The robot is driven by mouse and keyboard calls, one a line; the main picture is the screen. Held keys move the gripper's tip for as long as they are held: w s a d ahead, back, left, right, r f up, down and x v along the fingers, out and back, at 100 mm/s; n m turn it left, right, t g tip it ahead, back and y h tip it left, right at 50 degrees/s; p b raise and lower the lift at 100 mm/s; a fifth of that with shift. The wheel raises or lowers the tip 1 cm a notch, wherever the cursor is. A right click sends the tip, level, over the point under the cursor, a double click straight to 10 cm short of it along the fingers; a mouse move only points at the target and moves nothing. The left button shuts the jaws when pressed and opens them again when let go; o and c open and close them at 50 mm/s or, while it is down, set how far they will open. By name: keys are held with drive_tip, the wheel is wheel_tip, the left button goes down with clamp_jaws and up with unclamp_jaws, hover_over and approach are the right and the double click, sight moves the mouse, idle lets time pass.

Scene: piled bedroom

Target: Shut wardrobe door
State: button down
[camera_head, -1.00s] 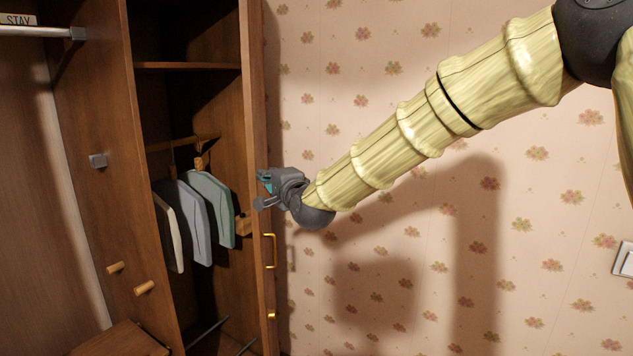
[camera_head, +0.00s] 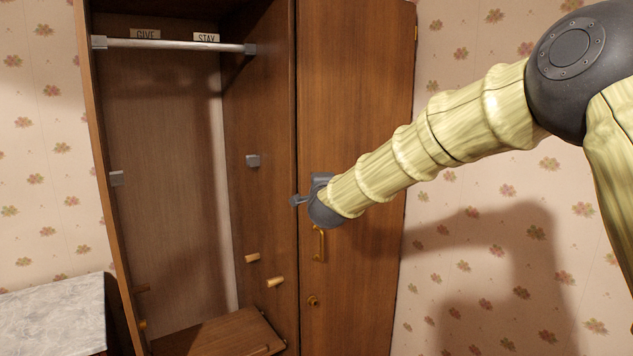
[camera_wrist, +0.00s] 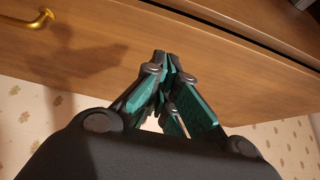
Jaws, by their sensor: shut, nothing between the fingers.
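The brown wooden wardrobe door (camera_head: 357,110) covers the right compartment of the wardrobe (camera_head: 262,100). Its left edge lies along the middle panel; I cannot tell whether it is fully flush. A brass handle (camera_head: 319,245) and a small brass keyhole plate (camera_head: 313,301) are on the door. My gripper (camera_head: 297,201) is at the door's left edge, just above the handle, partly hidden by my wrist. In the wrist view my gripper (camera_wrist: 166,62) is shut and empty, its fingertips against or very close to the door (camera_wrist: 95,60). The handle (camera_wrist: 30,17) shows at upper left there.
The left compartment is open, with a metal rail (camera_head: 175,45), wooden pegs (camera_head: 275,281) and a low wooden shelf (camera_head: 225,335). A marble-topped cabinet (camera_head: 50,315) stands at left. Flowered wall (camera_head: 480,270) lies to the right.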

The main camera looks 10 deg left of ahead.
drive_tip(key=s+a, duration=0.5)
drive_tip(key=a, duration=0.3)
drive_tip(key=shift+a, duration=0.2)
idle(0.3)
